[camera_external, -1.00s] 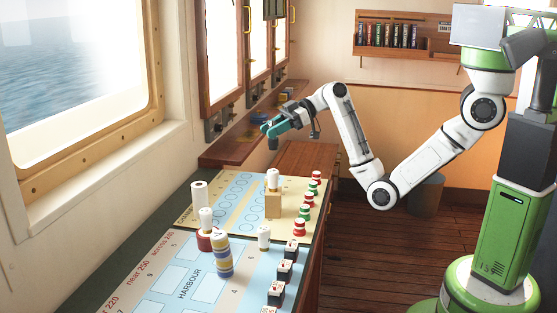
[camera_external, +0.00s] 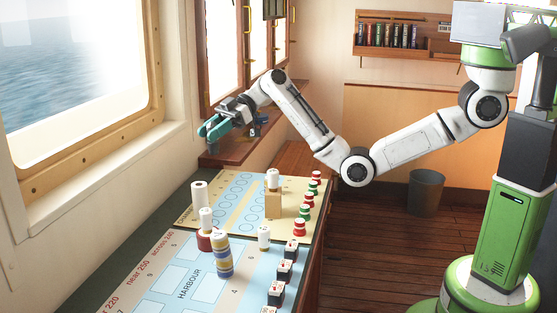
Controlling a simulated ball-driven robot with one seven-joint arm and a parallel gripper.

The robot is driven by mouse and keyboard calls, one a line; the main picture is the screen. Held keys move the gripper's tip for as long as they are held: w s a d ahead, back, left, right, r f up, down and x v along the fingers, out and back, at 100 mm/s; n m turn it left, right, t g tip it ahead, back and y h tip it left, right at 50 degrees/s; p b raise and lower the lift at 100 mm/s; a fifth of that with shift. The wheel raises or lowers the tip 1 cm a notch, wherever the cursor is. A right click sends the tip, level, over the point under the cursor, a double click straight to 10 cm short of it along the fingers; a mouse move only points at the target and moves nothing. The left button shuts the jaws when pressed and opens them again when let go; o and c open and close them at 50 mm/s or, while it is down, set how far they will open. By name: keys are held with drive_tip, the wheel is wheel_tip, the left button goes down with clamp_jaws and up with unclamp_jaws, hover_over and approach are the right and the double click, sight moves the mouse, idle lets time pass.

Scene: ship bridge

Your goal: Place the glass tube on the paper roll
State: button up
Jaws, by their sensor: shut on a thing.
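My gripper (camera_external: 213,129), with teal fingers, is held in the air near the window at the far left end of the counter. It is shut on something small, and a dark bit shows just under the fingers. I cannot make out a clear glass tube there.
The chart table (camera_external: 190,252) carries a white piece on a red base (camera_external: 206,221), a striped stack (camera_external: 224,256), a wooden block with a white piece on top (camera_external: 273,204) and a small white cylinder (camera_external: 264,238). Red, green and black-and-white pieces line its right edge. The window wall is close to my gripper.

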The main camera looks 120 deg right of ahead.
drive_tip(key=w+f, duration=0.1)
drive_tip(key=f, duration=0.1)
drive_tip(key=w+d+f, duration=0.1)
drive_tip(key=w+f, duration=0.1)
drive_tip(key=w+d+f, duration=0.1)
drive_tip(key=f, duration=0.1)
drive_tip(key=shift+w+d+p, duration=0.1)
drive_tip(key=shift+w+p, duration=0.1)
drive_tip(key=shift+p, duration=0.1)
drive_tip(key=shift+f+p, duration=0.45)
drive_tip(key=shift+f, duration=1)
drive_tip(key=shift+f, duration=0.1)
drive_tip(key=shift+f, duration=0.15)
drive_tip(key=o, duration=1)
drive_tip(key=shift+o, duration=0.2)
drive_tip(key=shift+r, duration=0.25)
drive_tip(key=b+v, duration=0.1)
drive_tip(key=v, duration=1.1)
